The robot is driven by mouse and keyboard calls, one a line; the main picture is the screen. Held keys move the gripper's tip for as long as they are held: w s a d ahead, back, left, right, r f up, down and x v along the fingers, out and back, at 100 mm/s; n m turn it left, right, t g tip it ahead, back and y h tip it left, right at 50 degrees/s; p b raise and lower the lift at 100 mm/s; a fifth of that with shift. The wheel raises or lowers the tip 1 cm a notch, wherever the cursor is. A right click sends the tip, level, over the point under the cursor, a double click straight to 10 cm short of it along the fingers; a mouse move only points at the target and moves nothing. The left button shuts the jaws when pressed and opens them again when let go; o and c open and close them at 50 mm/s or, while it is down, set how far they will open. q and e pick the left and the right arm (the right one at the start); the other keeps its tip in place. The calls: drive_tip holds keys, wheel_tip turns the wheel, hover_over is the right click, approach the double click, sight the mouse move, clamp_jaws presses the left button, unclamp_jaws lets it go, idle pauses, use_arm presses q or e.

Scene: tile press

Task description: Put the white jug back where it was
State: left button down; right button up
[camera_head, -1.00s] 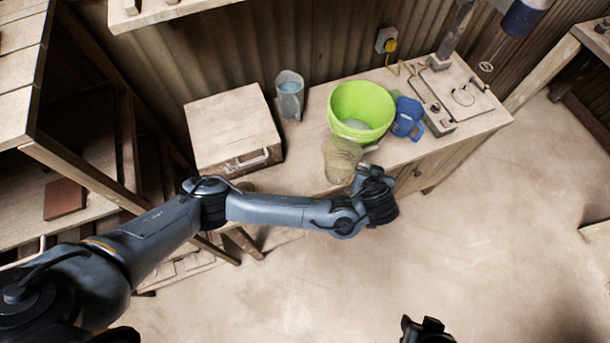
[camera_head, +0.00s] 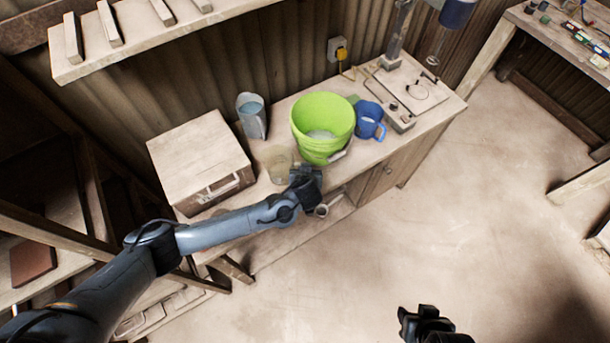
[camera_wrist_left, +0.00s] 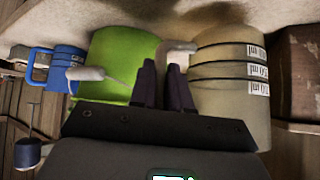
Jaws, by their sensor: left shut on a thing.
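The white jug (camera_head: 278,163) looks pale and see-through. It is at the front of the bench, left of the green bucket (camera_head: 312,148). My left gripper (camera_head: 305,176) is at the jug's right side. In the left wrist view, which appears upside down, the jug (camera_wrist_left: 232,85) shows dark bands and "ml" labels. There my left gripper (camera_wrist_left: 164,82) is shut on the jug's pale handle, mostly hidden behind the fingers, with the bucket (camera_wrist_left: 122,55) close by. I cannot tell whether the jug's base touches the bench. My right gripper (camera_head: 420,318) hangs over the floor, its fingers unclear.
A grey-blue jug (camera_head: 251,117) stands behind the white one. A wooden case (camera_head: 200,155) lies to its left. A blue jug (camera_head: 369,118) stands right of the bucket, near a stand with a flat base (camera_head: 415,90). A shelf (camera_head: 150,35) overhangs the back left.

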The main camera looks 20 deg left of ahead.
use_arm(q)
wheel_tip(320, 180, down, 3)
drive_tip(key=shift+f, duration=0.2)
drive_tip(key=shift+f, duration=0.1)
drive_tip(key=c, duration=1.1)
unclamp_jaws()
